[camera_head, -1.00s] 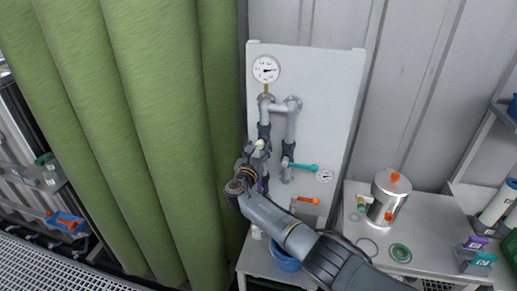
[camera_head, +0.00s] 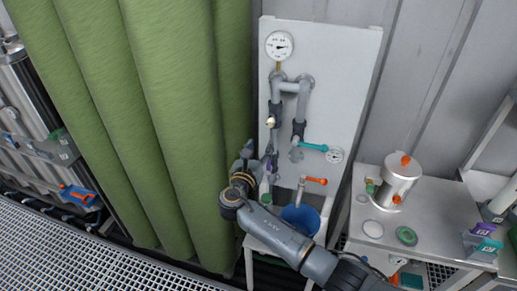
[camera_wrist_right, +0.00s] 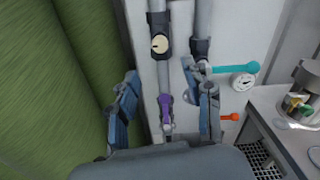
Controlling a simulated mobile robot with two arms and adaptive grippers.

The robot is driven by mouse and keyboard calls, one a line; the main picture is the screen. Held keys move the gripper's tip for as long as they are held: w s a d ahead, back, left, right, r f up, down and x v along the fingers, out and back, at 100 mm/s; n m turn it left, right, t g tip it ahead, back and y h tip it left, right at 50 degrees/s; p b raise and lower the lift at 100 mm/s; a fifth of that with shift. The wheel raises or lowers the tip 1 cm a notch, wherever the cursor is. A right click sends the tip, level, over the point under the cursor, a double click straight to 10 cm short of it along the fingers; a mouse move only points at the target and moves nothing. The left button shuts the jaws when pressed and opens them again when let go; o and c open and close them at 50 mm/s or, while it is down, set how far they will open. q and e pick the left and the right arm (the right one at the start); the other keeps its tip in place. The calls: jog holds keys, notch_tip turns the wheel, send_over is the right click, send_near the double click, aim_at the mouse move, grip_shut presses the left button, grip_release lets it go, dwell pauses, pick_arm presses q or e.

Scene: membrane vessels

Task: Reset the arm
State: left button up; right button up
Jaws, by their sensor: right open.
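My right arm reaches in from the lower right in the head view. Its gripper (camera_head: 246,158) is in front of the left edge of the white panel (camera_head: 345,75), beside the green curtain. In the right wrist view the right gripper (camera_wrist_right: 165,95) is open, its two fingers spread apart. Nothing shows between the fingertips; a grey pipe and a purple-handled valve (camera_wrist_right: 166,108) are seen beyond, through the gap. My left gripper is not in view.
The panel carries grey pipes, a pressure gauge (camera_head: 280,46), a teal handle (camera_head: 313,146) and an orange handle (camera_head: 316,181). A blue bucket (camera_head: 301,219) stands below. A metal table (camera_head: 430,215) at right holds a steel vessel (camera_head: 400,180). Green curtains (camera_head: 165,110) hang close at left.

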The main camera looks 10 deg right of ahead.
jog(key=shift+s+a, duration=0.2)
jog(key=shift+s, duration=0.15)
jog(key=shift+f, duration=0.15)
jog(key=s+d+f+m+g+y+b, duration=0.1)
jog(key=s+f+m+g+b, duration=0.15)
jog(key=f, duration=0.95)
jog(key=s+d+f+m+g+y+b, duration=0.1)
jog(key=s+d+f+g+y, duration=0.15)
jog(key=f, duration=0.85)
jog(key=s+f+m+g+y+b, duration=0.1)
jog(key=s+f+m+g, duration=0.15)
jog(key=s+f, duration=0.65)
jog(key=s+f+m+g+y+b, duration=0.15)
jog(key=s+f+m, duration=0.3)
jog(key=f, duration=0.85)
jog(key=s+d+f+m+g+y+b, duration=0.15)
jog(key=s+f+m, duration=0.25)
jog(key=s+f, duration=0.5)
jog(key=s+d+f+m+g+y+b, duration=0.1)
jog(key=s+f+m+g+b, duration=0.1)
jog(key=s+f+m, duration=0.65)
jog(key=s+d+f+m+g+b, duration=0.1)
jog(key=s+f+m, duration=0.2)
jog(key=s, duration=0.9)
jog(key=s+d+f+m+g+b, duration=0.1)
jog(key=s+f+m+b, duration=0.1)
jog(key=s, duration=1)
jog(key=shift+s+f+m+y, duration=0.15)
jog(key=shift+f+m+y, duration=0.3)
jog(key=shift+m, duration=0.45)
